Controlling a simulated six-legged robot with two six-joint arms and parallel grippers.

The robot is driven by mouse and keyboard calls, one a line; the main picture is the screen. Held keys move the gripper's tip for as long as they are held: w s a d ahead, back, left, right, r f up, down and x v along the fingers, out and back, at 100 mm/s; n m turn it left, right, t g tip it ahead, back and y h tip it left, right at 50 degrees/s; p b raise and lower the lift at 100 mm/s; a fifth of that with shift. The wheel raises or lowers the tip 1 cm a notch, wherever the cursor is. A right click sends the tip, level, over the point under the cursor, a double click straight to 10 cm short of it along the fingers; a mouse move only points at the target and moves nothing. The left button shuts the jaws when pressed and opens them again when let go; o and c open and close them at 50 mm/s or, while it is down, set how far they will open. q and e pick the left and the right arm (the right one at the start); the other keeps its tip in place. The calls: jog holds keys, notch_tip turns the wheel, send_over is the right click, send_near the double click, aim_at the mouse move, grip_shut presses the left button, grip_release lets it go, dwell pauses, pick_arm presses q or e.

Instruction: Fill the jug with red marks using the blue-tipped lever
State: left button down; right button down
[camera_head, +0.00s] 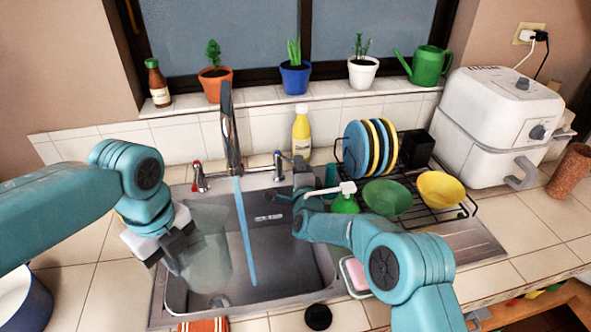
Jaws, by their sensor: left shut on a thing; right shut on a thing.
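A clear jug (210,262) is in the left part of the sink basin. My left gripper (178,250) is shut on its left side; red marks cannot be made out. The tap (232,130) stands behind the basin, and a blue stream of water (245,230) runs from it, passing just right of the jug toward the basin floor. The red-tipped lever (198,177) stands left of the tap.
A green soap dispenser (344,204) stands close to my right arm. A dish rack (430,211) with plates and bowls is to the right. A yellow bottle (301,135) stands behind my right gripper. A soap dish (354,278) sits at the basin's right edge.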

jog(key=shift+w+r+y, duration=0.1)
jog(key=shift+y, duration=0.2)
jog(key=c, duration=1)
grip_release()
jog(key=shift+c, duration=0.2)
jog(key=s+d, duration=0.1)
jog(key=s, duration=1)
jog(key=shift+s+d, duration=0.4)
